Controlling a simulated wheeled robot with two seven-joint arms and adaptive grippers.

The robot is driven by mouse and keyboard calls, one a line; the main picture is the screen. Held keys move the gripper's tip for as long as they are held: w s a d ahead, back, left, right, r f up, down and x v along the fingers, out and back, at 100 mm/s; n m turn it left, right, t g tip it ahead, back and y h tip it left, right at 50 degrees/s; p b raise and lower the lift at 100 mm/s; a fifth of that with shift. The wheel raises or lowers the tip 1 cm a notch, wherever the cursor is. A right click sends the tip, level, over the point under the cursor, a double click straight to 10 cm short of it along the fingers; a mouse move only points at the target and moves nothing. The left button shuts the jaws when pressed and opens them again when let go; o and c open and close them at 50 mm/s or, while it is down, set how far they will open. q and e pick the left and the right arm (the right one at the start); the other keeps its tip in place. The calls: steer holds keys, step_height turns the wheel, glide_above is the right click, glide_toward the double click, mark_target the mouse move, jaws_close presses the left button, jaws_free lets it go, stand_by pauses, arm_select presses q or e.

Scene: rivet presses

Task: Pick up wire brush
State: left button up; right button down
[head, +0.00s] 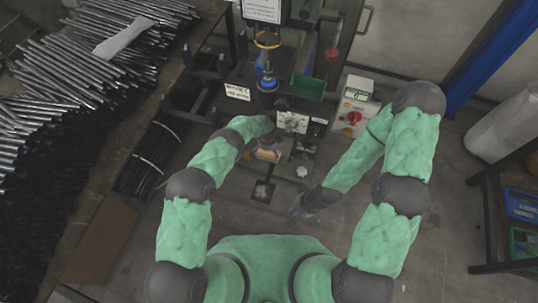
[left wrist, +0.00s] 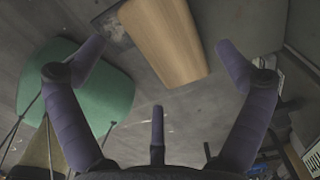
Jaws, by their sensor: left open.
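A tan wooden piece, which looks like the wire brush's handle (left wrist: 165,42), lies between and beyond the fingers of my left gripper (left wrist: 155,62) in the left wrist view. The fingers are spread and I see no contact. The far end of the wood is cut off by the picture edge and no bristles show. In the head view a small tan piece (head: 268,155) shows beside my left gripper (head: 274,143), partly hidden by it. My right gripper (head: 297,210) is low in the middle, dark and small; its finger opening is unclear.
A press (head: 267,70) stands ahead, with a green bin (head: 308,87) beside it. A control box with a red button (head: 354,112) is to the right. Metal rods (head: 75,70) pile up at left. Floor (head: 225,215) is clear in front.

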mark_target(269, 155)
arm_select(q)
steer(key=f+b, duration=0.1)
steer(key=f, duration=0.1)
steer(key=f+b, duration=0.1)
steer(key=f, duration=0.1)
steer(key=shift+d+f, duration=0.2)
steer(key=shift+f, duration=0.1)
steer(key=c, duration=1.1)
